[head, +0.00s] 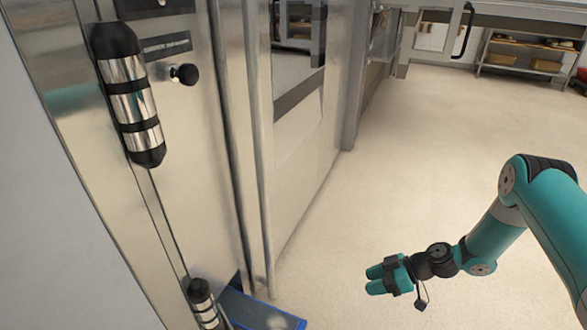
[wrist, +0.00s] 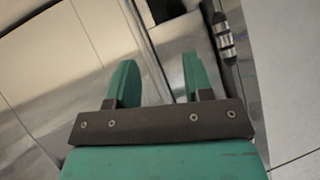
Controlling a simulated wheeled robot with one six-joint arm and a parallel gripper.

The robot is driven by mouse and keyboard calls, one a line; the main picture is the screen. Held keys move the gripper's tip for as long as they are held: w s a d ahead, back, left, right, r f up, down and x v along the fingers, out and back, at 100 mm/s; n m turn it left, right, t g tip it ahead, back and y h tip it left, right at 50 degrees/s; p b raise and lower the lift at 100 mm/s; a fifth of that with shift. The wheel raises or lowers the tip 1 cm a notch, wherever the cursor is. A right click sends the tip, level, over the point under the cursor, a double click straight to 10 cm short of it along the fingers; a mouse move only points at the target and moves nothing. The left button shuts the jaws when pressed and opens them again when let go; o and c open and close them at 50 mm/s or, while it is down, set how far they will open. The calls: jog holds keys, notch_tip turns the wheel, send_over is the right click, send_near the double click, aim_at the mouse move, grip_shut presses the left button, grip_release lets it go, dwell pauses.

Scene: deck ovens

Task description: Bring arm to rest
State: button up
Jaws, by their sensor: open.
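My gripper (head: 374,280) hangs at the lower right of the head view, at the end of my teal arm. Its fingers point left toward the steel oven front, over the pale floor. In the wrist view my gripper (wrist: 158,80) shows two teal fingers spread apart, with nothing between them. My arm reaches in from the right edge of the head view, bent at the elbow. The gripper appears apart from the oven front in the head view.
A steel oven front (head: 180,130) fills the left, with a black-and-chrome hinge (head: 130,95) and a black knob (head: 184,74). A blue-edged object (head: 262,312) lies low at its foot. Shelving (head: 530,55) stands at the back right. The floor (head: 430,150) between is clear.

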jog(key=s+a+r+m+g+h, duration=0.1)
jog(key=a+r, duration=0.1)
jog(key=r, duration=0.7)
jog(key=s+a+r+h, duration=0.2)
jog(key=r, duration=0.7)
jog(key=s+a+r+m+g+h, duration=0.1)
jog(key=a+r, duration=0.2)
jog(key=r, duration=0.6)
jog(key=s+r+m+h, duration=0.2)
jog(key=s+r, duration=0.5)
jog(key=s, duration=0.3)
jog(key=s+r+m+h, duration=0.1)
jog(key=s+r+m, duration=0.1)
jog(key=s+r, duration=0.65)
notch_tip(320, 180, up, 32)
jog(key=s+p, duration=0.1)
jog(key=p, duration=3.2)
jog(key=shift+s+d+t+p, duration=0.35)
jog(key=shift+s+t+p, duration=0.05)
jog(key=shift+f, duration=0.1)
jog(key=shift+a, duration=0.1)
